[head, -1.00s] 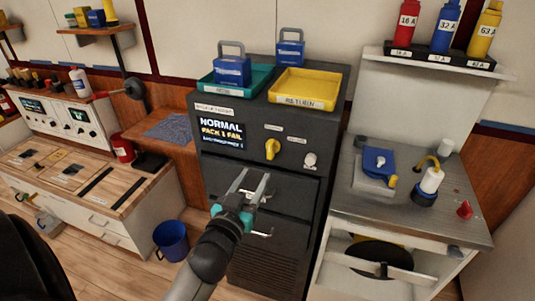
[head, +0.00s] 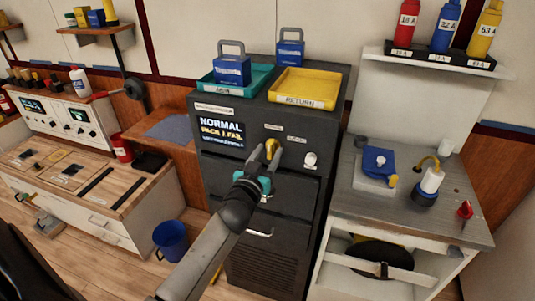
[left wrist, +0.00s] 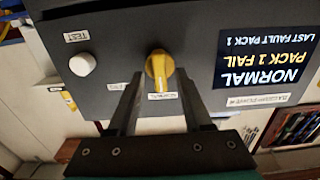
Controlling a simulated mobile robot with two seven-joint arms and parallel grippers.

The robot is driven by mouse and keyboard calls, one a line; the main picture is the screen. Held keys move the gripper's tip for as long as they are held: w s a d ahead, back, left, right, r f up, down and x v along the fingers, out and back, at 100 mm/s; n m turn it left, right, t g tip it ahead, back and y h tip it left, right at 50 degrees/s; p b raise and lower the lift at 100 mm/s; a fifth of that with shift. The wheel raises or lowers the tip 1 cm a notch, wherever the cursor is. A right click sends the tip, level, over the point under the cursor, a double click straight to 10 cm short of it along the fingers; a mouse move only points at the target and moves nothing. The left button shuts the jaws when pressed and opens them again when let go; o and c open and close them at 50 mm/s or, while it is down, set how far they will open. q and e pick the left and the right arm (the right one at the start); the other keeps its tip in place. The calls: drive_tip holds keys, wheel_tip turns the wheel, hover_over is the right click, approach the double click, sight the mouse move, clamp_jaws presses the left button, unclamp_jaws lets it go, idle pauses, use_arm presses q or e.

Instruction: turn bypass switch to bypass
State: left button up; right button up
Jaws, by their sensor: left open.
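The bypass switch is a yellow rotary knob (head: 272,149) on the front of the dark cabinet (head: 225,165). In the left wrist view the yellow knob (left wrist: 159,68) shows upside down, its narrow end pointing at a small label. My left gripper (head: 267,168) is just in front of the knob, and its wrist hides part of the panel. In the left wrist view its two fingers (left wrist: 158,100) are open, one on each side of the knob's lower end; I cannot tell if they touch it. The display (head: 221,132) reads NORMAL, PACK 1 FAIL. My right gripper is not in view.
A white round button (head: 310,159) sits right of the knob, labelled TEST in the wrist view. A teal tray (head: 208,89) and a yellow return tray (head: 308,102) lie on the cabinet. A metal-topped bench (head: 350,200) stands close on the right.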

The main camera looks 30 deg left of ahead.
use_arm(q)
clamp_jaws()
idle(0.4)
idle(0.4)
drive_tip(key=m+p, duration=0.1)
drive_tip(key=m, duration=0.4)
drive_tip(key=shift+d+m, duration=0.15)
drive_tip(key=shift+m, duration=0.15)
drive_tip(key=m, duration=0.6)
drive_tip(key=shift+f, duration=0.1)
drive_tip(key=shift+m, duration=0.3)
unclamp_jaws()
drive_tip(key=shift+d, duration=0.1)
